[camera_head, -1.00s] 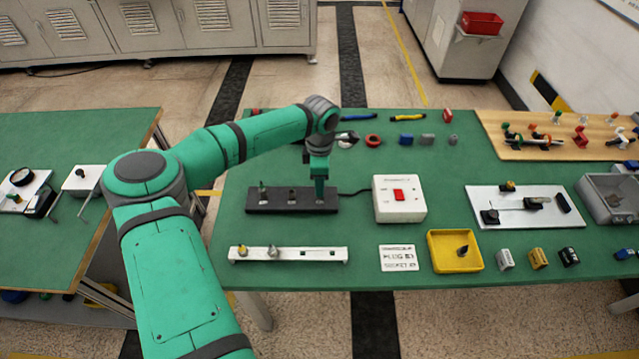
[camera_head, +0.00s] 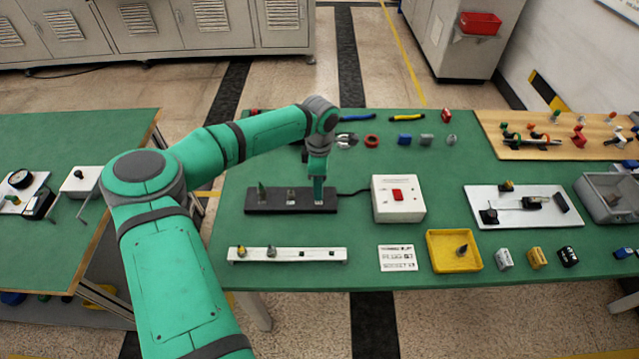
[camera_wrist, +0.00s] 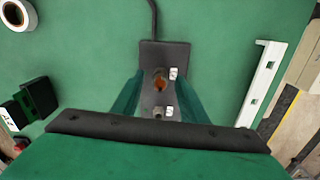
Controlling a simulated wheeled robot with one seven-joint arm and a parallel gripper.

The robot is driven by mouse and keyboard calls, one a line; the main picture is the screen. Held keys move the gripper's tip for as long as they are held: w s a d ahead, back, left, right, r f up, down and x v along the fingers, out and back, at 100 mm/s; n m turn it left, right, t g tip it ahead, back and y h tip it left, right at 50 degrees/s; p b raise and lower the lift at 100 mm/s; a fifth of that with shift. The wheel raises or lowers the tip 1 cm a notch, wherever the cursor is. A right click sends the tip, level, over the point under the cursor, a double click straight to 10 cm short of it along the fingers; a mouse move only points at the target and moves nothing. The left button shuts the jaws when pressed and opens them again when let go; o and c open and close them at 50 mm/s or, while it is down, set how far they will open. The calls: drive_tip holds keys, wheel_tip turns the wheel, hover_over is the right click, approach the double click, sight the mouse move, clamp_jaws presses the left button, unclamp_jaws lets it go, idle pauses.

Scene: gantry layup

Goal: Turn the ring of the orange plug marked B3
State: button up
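The orange plug (camera_wrist: 159,83) stands upright in the black socket strip (camera_wrist: 151,56), near the end where the cable enters. In the wrist view it lies between the two fingers of my gripper (camera_wrist: 159,92), with a gap visible on each side. A small white label (camera_wrist: 173,73) is beside it, its marking too small to read. In the head view my gripper (camera_head: 318,198) points down over the right end of the socket strip (camera_head: 275,208) and hides the plug there.
A white box with a red switch (camera_head: 398,198) stands right of the strip, joined by a cable. A white rail (camera_head: 310,255), a printed card (camera_head: 397,258) and a yellow tray (camera_head: 436,262) lie nearer the front. Green mat is clear between strip and rail.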

wheel_tip(320, 180, up, 11)
drive_tip(key=shift+f, duration=0.1)
idle(0.5)
idle(0.3)
